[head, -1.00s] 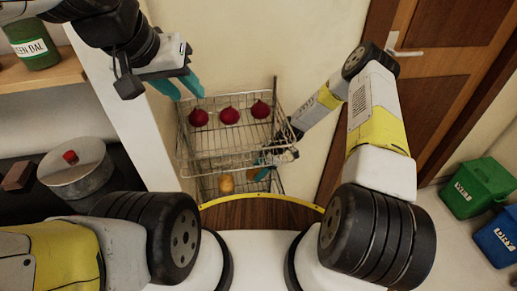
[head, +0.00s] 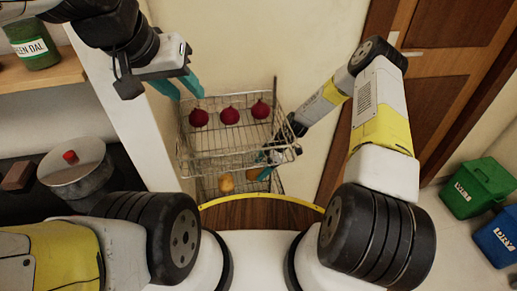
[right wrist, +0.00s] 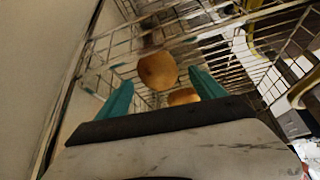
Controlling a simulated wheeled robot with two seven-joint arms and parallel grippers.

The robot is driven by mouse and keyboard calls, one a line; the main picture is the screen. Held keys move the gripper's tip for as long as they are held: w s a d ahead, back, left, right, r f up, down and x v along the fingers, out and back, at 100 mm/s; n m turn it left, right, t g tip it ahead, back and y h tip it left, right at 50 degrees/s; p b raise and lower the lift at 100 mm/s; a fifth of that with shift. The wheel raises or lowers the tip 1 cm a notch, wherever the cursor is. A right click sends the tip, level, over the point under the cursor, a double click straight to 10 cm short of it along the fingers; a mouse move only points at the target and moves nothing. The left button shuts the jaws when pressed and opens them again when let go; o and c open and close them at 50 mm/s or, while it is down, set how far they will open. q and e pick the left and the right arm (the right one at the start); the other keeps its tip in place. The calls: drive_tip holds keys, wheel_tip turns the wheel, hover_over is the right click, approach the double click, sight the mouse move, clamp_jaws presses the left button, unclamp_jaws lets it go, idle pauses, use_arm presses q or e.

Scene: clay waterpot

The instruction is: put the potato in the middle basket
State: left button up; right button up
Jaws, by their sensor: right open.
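A tan potato (head: 226,183) sits in a lower part of the wire rack, below the top basket. In the right wrist view, one potato (right wrist: 158,70) appears between and beyond the teal fingertips, and another (right wrist: 183,97) is partly hidden lower down. My right gripper (head: 265,159) is at the rack's right side, partly hidden by wires; in the wrist view it (right wrist: 160,88) is open, with no visible grip. My left gripper (head: 180,88) is open and empty at the rack's upper left.
The top wire basket (head: 215,154) holds three dark red onions (head: 230,113). The rack stands against a wall, with a wooden door (head: 440,90) to the right. A green bin (head: 478,187) and a blue bin (head: 497,240) stand far right. A shelf and a metal pot (head: 75,172) are left.

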drive_tip(key=v, duration=0.9)
drive_tip(key=shift+d+r, duration=0.15)
drive_tip(key=shift+r, duration=0.2)
